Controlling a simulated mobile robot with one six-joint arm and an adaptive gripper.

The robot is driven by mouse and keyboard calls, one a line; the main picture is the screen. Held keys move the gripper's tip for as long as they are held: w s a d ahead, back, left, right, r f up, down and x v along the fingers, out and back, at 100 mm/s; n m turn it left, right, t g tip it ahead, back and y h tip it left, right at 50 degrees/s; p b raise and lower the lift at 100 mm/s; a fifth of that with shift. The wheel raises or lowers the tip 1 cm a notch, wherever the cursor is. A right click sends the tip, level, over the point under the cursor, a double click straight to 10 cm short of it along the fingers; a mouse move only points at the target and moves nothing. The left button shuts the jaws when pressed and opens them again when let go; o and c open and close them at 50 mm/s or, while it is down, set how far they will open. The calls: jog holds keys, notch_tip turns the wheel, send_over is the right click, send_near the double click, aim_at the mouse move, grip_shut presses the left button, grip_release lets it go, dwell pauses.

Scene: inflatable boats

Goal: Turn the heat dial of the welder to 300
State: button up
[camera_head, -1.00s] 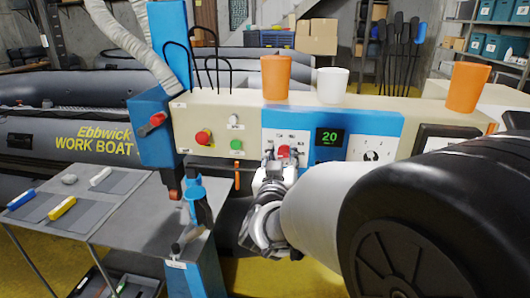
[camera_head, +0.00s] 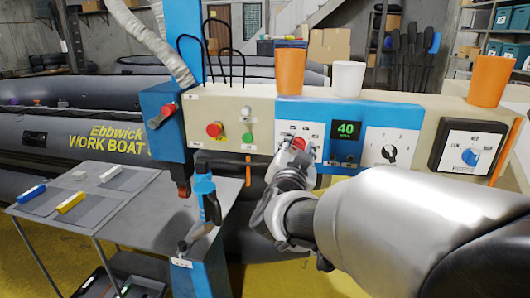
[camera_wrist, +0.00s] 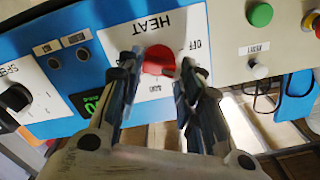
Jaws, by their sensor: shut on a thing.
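The welder's heat dial is a red knob (camera_head: 299,143) on a white plate in the blue part of the machine's front. It also shows in the wrist view (camera_wrist: 158,60), upside down, by the words HEAT and OFF. My gripper (camera_head: 294,154) is at the dial, and in the wrist view its fingers (camera_wrist: 158,72) stand on either side of the knob, shut on it. The pointer's exact setting is hidden or too small to read. A green display (camera_head: 346,131) right of the dial reads 40.
A speed dial (camera_head: 389,153) and a blue dial in a black frame (camera_head: 471,157) are to the right. Red (camera_head: 214,129) and green (camera_head: 247,138) buttons are to the left. Orange and white cups (camera_head: 349,76) stand on top. A grey side table (camera_head: 150,200) is at left.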

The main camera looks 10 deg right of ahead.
jog(key=shift+m, duration=0.3)
jog(key=o, duration=1.1)
jog(key=shift+c, duration=0.2)
jog(key=v, duration=1.2)
